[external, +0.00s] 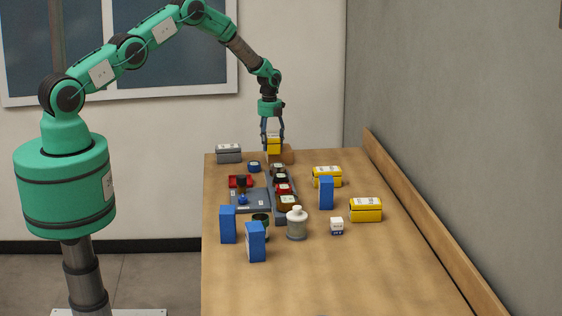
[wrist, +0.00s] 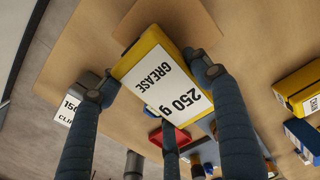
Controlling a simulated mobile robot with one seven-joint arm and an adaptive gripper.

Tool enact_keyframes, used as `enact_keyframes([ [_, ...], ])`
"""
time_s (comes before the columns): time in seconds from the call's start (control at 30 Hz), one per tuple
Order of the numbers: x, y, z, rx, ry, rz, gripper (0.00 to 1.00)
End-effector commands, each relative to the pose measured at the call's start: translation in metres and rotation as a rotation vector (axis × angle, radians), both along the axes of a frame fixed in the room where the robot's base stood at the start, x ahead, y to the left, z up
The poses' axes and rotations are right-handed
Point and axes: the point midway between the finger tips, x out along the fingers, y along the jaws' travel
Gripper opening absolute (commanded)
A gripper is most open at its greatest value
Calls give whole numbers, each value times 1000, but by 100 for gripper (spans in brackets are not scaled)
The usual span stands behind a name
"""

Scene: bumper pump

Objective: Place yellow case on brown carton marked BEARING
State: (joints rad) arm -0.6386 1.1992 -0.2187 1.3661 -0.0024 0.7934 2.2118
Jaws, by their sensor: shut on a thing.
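My gripper (external: 273,143) is shut on a yellow case (external: 274,147) at the far end of the table. In the wrist view, the held yellow case (wrist: 160,75) shows a white label reading GREASE 250 g, and the fingers of my gripper (wrist: 153,78) sit on its sides. A brown carton (external: 287,155) stands at the far end, partly hidden behind the held case. A plain brown surface, likely the carton (wrist: 180,20), shows beyond the case in the wrist view. No BEARING marking is readable. I cannot tell whether case and carton touch.
A grey box (external: 228,154) stands left of the carton. Two other yellow cases (external: 327,178) (external: 366,210) stand on the right. A tray row of jars (external: 283,190), blue boxes (external: 256,242) and a white bottle (external: 297,224) fill the middle. The near table is clear.

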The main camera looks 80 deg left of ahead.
Motion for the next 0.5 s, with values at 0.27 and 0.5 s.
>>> enact_keyframes([
  [0.27, 0, 0, -3, 0, 0, 0, 82],
  [0.5, 0, 0, -2, 0, 0, 0, 82],
])
